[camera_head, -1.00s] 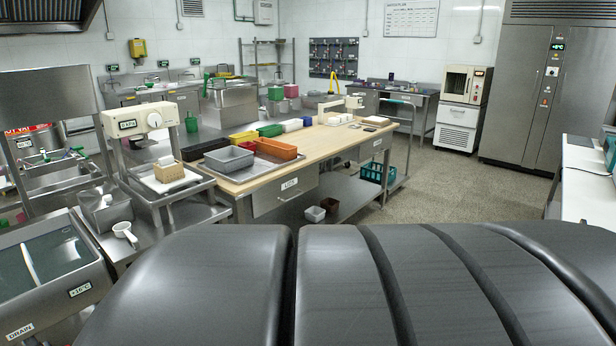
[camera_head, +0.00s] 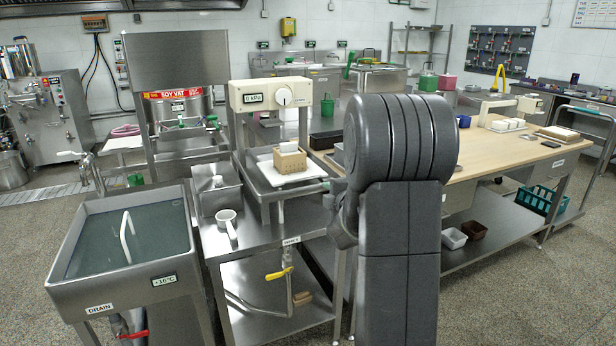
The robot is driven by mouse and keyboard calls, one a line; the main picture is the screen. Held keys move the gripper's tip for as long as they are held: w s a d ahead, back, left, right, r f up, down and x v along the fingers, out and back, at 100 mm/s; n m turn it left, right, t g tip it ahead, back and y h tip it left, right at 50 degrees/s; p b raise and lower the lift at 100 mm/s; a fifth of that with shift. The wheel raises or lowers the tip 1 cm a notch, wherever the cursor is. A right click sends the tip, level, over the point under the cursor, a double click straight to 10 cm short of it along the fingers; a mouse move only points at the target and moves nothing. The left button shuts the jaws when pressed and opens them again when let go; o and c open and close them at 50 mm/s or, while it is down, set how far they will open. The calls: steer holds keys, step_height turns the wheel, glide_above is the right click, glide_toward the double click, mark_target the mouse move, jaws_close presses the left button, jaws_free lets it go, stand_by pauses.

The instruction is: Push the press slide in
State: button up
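The press stands left of centre, with a cream head (camera_head: 262,98) that carries a small display and a white dial. Below the head is a metal tray-like slide (camera_head: 292,190) with a rail at its front right. A white board (camera_head: 264,158) lies on it, bearing a tan slotted box-shaped mould (camera_head: 290,162). The slide appears to stick out toward me from under the head; how far is hard to tell. My dark arm stands right of the press and covers part of the slide's right side. My gripper is not recognisable in the view.
A water basin (camera_head: 83,282) marked DRAIN stands at left. A metal bin (camera_head: 216,200) and white ladle (camera_head: 227,222) sit on the press stand, which has a yellow valve handle (camera_head: 279,274) below. A wooden-topped table (camera_head: 480,150) is at right. Floor is open at front right.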

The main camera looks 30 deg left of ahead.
mark_target(305, 180)
steer(key=shift+n+y, duration=0.5)
steer(key=x, duration=1.5)
steer(key=shift+s+a+r, duration=0.1)
steer(key=shift+a+r, duration=0.1)
steer(key=shift+a, duration=0.45)
jaws_close()
